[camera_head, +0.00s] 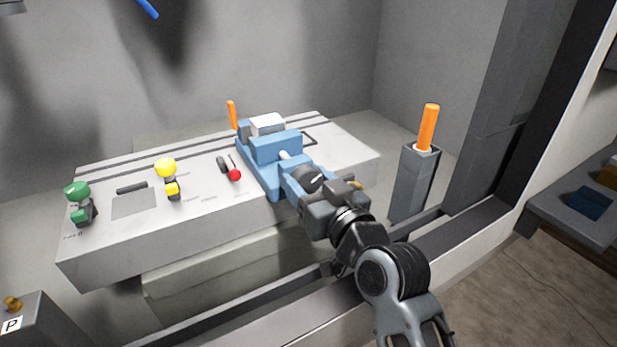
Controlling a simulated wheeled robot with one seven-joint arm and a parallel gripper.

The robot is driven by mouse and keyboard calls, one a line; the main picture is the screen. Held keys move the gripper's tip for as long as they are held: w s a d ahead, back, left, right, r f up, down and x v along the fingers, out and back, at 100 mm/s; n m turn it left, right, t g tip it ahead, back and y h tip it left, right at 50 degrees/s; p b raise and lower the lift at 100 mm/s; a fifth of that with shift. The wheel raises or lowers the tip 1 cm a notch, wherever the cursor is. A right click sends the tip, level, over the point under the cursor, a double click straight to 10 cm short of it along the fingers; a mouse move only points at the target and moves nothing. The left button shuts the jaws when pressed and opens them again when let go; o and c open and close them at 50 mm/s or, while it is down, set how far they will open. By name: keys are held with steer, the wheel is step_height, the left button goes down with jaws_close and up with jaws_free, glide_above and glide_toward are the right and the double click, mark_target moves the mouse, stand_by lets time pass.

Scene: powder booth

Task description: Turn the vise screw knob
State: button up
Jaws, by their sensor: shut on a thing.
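The blue vise (275,148) sits on the right part of the grey machine table. A pale block (267,124) is at its top, near the back. A light screw shaft (287,156) shows at the front of the vise. The dark round screw knob (309,178) is at the vise's near end, partly hidden by my gripper. My gripper (318,186) is at the knob and shut on it. The fingertips are small and partly hidden, so the exact grip cannot be made out. My arm reaches in from the lower right.
On the table left of the vise are a red-tipped lever (234,174), a yellow knob (166,168) and a green knob (77,190). An orange handle (232,115) stands behind. A grey post (412,185) with an orange rod (428,127) stands right of my gripper. A booth rail crosses below.

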mark_target(309, 185)
steer(key=m+p, duration=0.1)
steer(key=m, duration=0.2)
steer(key=shift+m, duration=0.4)
steer(key=m+p, duration=0.2)
steer(key=m, duration=0.1)
steer(key=shift+m, duration=0.3)
steer(key=m+p, duration=0.3)
steer(key=m, duration=0.2)
steer(key=shift+f+m, duration=0.1)
steer(key=shift+m, duration=0.3)
steer(key=shift+m, duration=0.3)
steer(key=o, duration=1.1)
steer(key=shift+c, duration=0.2)
steer(key=b+v, duration=0.1)
steer(key=v, duration=0.5)
steer(key=shift+s+d, duration=0.1)
steer(key=shift+s, duration=0.05)
steer(key=shift+s+d, duration=0.45)
steer(key=shift+s, duration=0.15)
